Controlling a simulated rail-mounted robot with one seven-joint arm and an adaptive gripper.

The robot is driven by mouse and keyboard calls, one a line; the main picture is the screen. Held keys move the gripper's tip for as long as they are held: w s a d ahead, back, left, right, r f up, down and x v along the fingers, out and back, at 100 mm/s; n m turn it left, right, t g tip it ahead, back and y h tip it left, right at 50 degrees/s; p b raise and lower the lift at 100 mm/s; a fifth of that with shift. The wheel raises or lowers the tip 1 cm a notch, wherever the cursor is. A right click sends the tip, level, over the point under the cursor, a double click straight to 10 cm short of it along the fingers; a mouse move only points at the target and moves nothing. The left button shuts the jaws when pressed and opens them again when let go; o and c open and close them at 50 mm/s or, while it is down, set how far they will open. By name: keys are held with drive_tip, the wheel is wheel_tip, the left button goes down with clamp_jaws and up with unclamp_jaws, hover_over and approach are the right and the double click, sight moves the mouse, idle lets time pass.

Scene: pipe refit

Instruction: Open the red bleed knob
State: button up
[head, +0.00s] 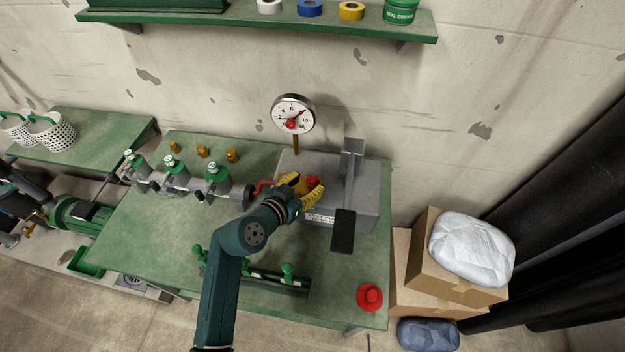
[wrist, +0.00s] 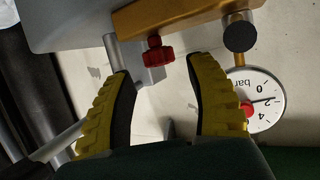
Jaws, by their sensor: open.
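The red bleed knob (wrist: 157,53) is a small ribbed knob on the underside of a brass block (wrist: 185,17) in the wrist view. In the head view the knob (head: 312,181) shows as a red spot between the yellow fingers. My gripper (wrist: 160,70) is open, one finger on each side of the knob, with gaps visible on both sides. The knob is at about fingertip level in the picture; exact depth is hard to tell. In the head view my gripper (head: 307,184) is at the grey test stand (head: 350,205), its fingers partly hiding the brass block.
A pressure gauge (head: 293,114) stands behind the block; its dial (wrist: 266,98) is close to my right finger in the wrist view. Green-topped valves (head: 176,173) line a pipe to the left. A red mushroom button (head: 369,296) sits at the bench's front right. Boxes (head: 440,255) stand right.

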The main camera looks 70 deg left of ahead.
sight(312, 180)
drive_tip(key=x, duration=0.3)
drive_tip(key=shift+w+a+f, duration=0.15)
drive_tip(key=shift+w+a, duration=0.05)
drive_tip(key=shift+w, duration=0.05)
clamp_jaws()
